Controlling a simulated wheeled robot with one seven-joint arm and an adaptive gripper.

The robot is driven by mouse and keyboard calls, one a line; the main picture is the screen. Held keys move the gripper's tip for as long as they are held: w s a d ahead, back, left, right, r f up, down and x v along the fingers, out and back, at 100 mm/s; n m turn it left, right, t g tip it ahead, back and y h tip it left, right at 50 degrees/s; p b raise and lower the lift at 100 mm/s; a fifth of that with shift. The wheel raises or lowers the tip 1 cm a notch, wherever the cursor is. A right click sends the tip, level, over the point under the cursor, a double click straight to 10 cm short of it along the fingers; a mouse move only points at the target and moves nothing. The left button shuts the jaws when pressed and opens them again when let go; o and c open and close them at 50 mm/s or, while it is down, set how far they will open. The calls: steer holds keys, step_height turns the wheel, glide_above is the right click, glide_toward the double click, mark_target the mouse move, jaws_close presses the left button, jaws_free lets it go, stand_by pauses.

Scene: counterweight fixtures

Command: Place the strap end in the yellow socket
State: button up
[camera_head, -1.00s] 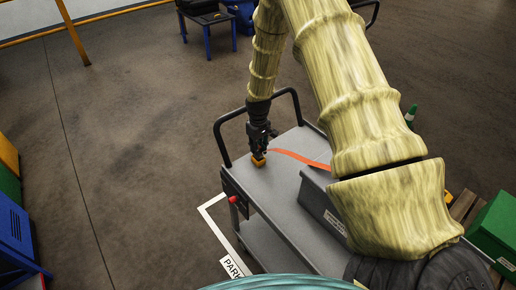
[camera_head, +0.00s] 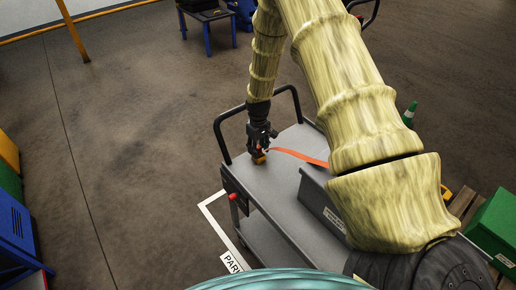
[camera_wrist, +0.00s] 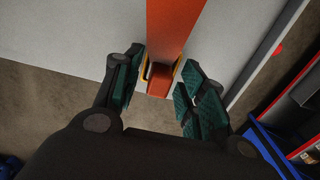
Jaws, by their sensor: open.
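The orange strap (camera_head: 299,156) runs across the cart top to the yellow socket (camera_head: 260,160) near the cart's far left corner. In the wrist view the wide strap (camera_wrist: 174,28) comes down from the top edge, and its orange end (camera_wrist: 159,86) sits within the yellow rim of the socket (camera_wrist: 178,70). How deep it sits I cannot tell. My gripper (camera_head: 262,150) is over the socket, pointing down. In the wrist view my gripper (camera_wrist: 155,92) is open, with a dark green finger pad on each side of the strap end and visible gaps.
The grey cart (camera_head: 268,188) has black handle rails (camera_head: 218,140) near the gripper and a red knob (camera_head: 233,197) on its left side. A grey raised box (camera_head: 320,205) stands on the cart to the right. Open floor (camera_head: 120,150) lies to the left.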

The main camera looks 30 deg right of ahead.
mark_target(258, 147)
step_height(258, 147, up, 12)
steer(key=b, duration=0.4)
steer(key=shift+r+b, duration=0.15)
steer(key=shift+b, duration=0.2)
stand_by(0.5)
